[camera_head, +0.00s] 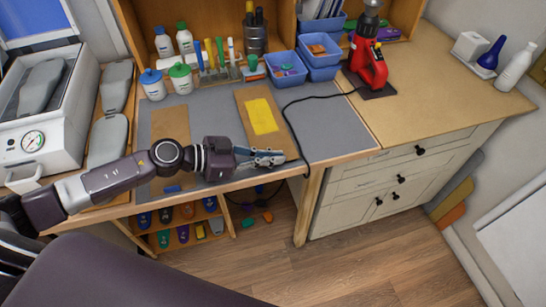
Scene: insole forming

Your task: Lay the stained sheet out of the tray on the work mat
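A yellow sheet (262,116) lies on a brown board or shallow tray (246,98) near the middle of the table. I cannot make out stains on it at this size. The grey work mat (335,128) spreads under and around the board. My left gripper (278,158) is over the table's front edge, just in front of the brown board's near end and apart from the yellow sheet. Its fingers are seen from the side, so their opening is unclear, and I see nothing held. My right gripper is not in view.
A second brown board (169,124) lies left, partly behind my arm. Bottles, lidded pots (181,79) and blue bins (287,69) line the back. A red heat tool (369,62) stands at back right, its black cable crossing the mat. The mat's right part is mostly clear.

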